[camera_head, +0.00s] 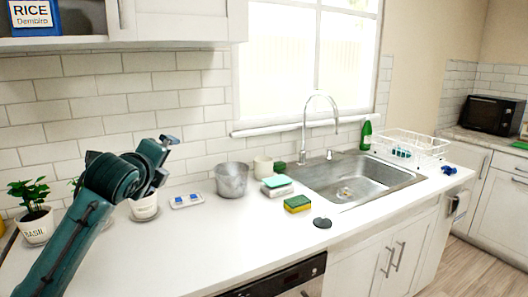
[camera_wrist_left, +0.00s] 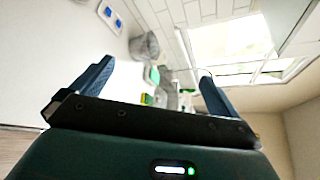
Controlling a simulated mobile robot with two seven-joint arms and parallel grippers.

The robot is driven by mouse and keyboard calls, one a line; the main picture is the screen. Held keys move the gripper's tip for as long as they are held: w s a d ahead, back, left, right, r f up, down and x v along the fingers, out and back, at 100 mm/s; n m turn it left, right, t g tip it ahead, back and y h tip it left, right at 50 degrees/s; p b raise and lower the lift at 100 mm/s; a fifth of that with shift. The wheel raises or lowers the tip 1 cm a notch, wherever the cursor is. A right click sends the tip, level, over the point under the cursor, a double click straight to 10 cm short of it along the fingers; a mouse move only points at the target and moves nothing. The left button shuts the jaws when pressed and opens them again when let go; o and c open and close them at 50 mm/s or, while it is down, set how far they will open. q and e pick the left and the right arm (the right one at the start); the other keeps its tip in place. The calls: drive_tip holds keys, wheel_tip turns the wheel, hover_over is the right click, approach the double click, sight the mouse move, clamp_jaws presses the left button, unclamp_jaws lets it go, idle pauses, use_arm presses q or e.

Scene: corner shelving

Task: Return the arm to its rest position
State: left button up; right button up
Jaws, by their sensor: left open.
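My left arm comes in from the left in the head view, teal and dark, raised above the white counter (camera_head: 235,240). Its gripper (camera_head: 165,146) is in the air in front of the tiled wall. In the left wrist view the left gripper (camera_wrist_left: 152,87) has its two blue fingers wide apart with nothing between them. The view past the fingers is tilted and shows the counter, the wall and the window. My right gripper is in neither view.
Potted plants (camera_head: 37,226) and a white pot (camera_head: 145,207) stand near the left arm. A grey bucket (camera_head: 231,180), a sponge (camera_head: 297,204) and the sink (camera_head: 345,182) with a tap are farther right. A shelf with a rice box (camera_head: 33,15) is overhead. The front counter is mostly clear.

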use_arm(q)
drive_tip(key=s+d+f+n+g+h, duration=0.1)
drive_tip(key=s+d+f+n, duration=0.2)
drive_tip(key=f, duration=0.6)
drive_tip(key=s+d+f+n+g+h, duration=0.1)
drive_tip(key=s+f+n, duration=0.25)
drive_tip(key=f, duration=0.65)
drive_tip(key=s+d+f+n+g+h, duration=0.1)
drive_tip(key=s+d+f+n, duration=0.25)
drive_tip(key=f, duration=0.55)
drive_tip(key=s+f+n, duration=0.5)
drive_tip(key=s+f, duration=0.2)
drive_tip(key=s, duration=0.5)
drive_tip(key=s+d+f+n+g, duration=0.1)
drive_tip(key=s+f+n, duration=0.5)
drive_tip(key=s, duration=0.6)
wheel_tip(320, 180, down, 2)
drive_tip(key=shift+f+h, duration=0.2)
drive_tip(key=shift+h, duration=0.2)
